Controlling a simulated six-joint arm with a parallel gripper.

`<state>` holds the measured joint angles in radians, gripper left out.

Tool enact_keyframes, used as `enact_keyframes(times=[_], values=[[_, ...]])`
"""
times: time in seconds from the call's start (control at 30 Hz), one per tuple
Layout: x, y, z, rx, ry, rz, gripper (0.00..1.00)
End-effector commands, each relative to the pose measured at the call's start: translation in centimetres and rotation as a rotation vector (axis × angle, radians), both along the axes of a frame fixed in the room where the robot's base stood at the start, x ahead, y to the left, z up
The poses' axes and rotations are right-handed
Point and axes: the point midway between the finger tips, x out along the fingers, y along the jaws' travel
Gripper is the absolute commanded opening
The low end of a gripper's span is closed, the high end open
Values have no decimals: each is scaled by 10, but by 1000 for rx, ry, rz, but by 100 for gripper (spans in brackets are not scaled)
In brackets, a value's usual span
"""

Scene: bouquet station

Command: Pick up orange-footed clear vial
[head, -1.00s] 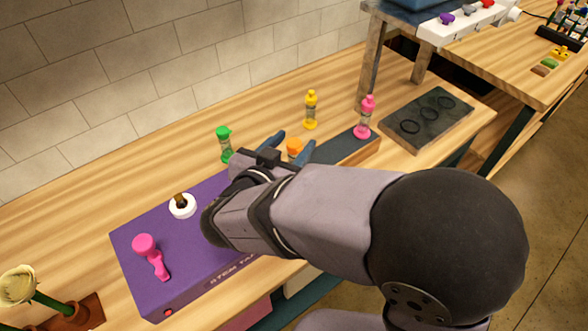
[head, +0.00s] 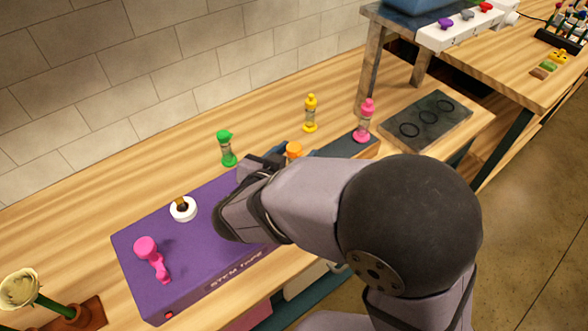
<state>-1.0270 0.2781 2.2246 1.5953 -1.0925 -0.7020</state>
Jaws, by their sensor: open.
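The orange vial (head: 293,150) stands on the wooden bench, between the green and pink vials. Only its orange upper part shows; its clear body and foot are hidden behind my gripper. My gripper (head: 285,156) is open right at the orange vial, with a dark finger showing to its left. The other finger is mostly hidden, and I cannot tell whether either finger touches the vial.
A green vial (head: 226,148) stands to the left, a yellow vial (head: 310,113) behind, and a pink vial (head: 364,121) to the right. The purple stem tape box (head: 200,262) lies at the front left. A dark slab with rings (head: 427,119) lies at the right.

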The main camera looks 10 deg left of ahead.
Motion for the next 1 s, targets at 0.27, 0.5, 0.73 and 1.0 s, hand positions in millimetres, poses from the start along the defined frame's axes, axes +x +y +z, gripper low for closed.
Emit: enact_keyframes(times=[0.27, 0.5, 0.73, 1.0], values=[[27, -7, -13, 0, 0, -2, 45], [29, -8, -14, 1, 0, 0, 45], [29, -7, -14, 1, 0, 0, 5], [29, -7, -13, 2, -3, 0, 0]])
